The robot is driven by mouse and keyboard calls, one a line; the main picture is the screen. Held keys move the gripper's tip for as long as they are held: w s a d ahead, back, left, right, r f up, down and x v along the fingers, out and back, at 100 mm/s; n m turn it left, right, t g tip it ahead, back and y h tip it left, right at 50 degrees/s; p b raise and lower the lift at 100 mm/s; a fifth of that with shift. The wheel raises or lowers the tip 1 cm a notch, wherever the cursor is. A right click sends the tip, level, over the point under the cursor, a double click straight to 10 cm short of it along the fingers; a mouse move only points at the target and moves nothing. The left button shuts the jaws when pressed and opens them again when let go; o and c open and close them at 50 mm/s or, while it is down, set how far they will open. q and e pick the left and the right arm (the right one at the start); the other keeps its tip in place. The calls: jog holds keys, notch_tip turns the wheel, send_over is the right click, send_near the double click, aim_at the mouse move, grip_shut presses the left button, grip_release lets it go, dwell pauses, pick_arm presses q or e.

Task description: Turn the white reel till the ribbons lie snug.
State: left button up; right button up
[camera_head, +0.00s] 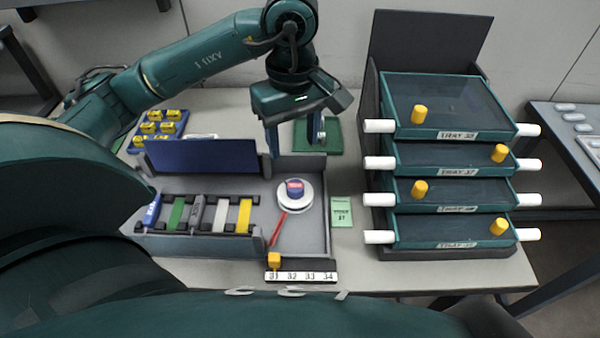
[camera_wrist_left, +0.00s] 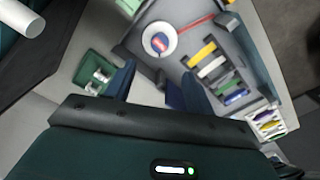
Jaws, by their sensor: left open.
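The white reel (camera_head: 305,204) lies in the right part of a grey tray (camera_head: 322,247), with a blue cap with a red label at its centre. It also shows in the wrist view (camera_wrist_left: 150,48). A red strip (camera_head: 278,228) runs from the reel's edge toward the tray front; it shows in the wrist view too (camera_wrist_left: 200,21). I cannot tell how snugly anything is wound. My left gripper (camera_head: 295,146) is open and empty, behind and above the reel, apart from it. Its two fingers show in the wrist view (camera_wrist_left: 158,88). My right gripper is not in view.
Green, grey, white and yellow strips (camera_head: 244,215) and a blue tool lie in the tray's left rack. A blue panel (camera_head: 200,156) stands behind it. A stack of labelled drawers (camera_head: 450,200) stands right. A green mat (camera_head: 331,140) lies behind the tray, yellow pieces (camera_head: 153,128) back left.

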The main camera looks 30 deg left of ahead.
aim_at(295, 185)
pick_arm(q)
notch_tip(295, 185, down, 11)
jog(key=shift+d+f, duration=0.1)
jog(key=shift+c, duration=0.3)
jog(key=c, duration=0.9)
jog(key=shift+n+b, duration=0.95)
jog(key=shift+n, duration=0.55)
